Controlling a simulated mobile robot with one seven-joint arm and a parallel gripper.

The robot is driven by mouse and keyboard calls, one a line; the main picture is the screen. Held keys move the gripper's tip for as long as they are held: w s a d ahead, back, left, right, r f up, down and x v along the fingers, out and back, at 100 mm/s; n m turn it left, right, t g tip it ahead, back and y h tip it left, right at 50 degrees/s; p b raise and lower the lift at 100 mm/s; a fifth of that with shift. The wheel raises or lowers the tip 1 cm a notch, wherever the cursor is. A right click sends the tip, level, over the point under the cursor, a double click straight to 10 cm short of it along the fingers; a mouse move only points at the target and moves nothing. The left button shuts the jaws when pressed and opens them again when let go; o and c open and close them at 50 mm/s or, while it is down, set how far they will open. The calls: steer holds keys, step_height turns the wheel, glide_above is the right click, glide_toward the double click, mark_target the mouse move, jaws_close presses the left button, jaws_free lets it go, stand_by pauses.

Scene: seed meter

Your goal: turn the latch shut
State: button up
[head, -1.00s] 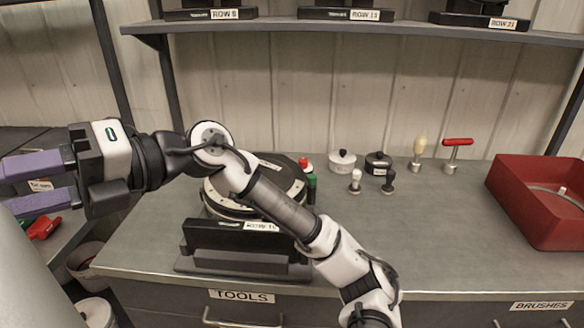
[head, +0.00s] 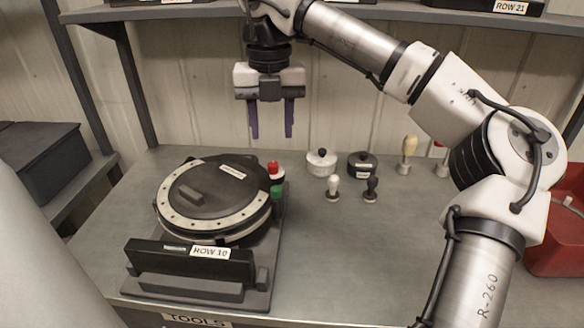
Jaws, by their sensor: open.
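The seed meter (head: 175,215), a round dark housing with a pale, dotted ring, sits on a dark base at the left of the bench. A short raised dark bar (head: 190,194) lies on its lid; I cannot tell whether this is the latch. My gripper (head: 271,136) hangs above and behind the meter's right side, its two purple fingers pointing down, apart and empty. It touches nothing. A black block labelled ROW 10 (head: 190,262) stands at the meter's front.
A red-and-green item (head: 276,180) stands close at the meter's right. White (head: 321,162) and black (head: 361,164) lidded pots and small knobbed tools (head: 333,188) stand further right. A red tray (head: 553,245) is partly behind my arm. A shelf (head: 150,12) runs overhead. The middle front bench is clear.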

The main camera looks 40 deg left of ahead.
mark_target(276, 188)
step_height(276, 188, down, 14)
steer(key=p, duration=0.3)
steer(key=shift+w+r, duration=0.1)
steer(key=shift+w, duration=0.05)
jaws_close()
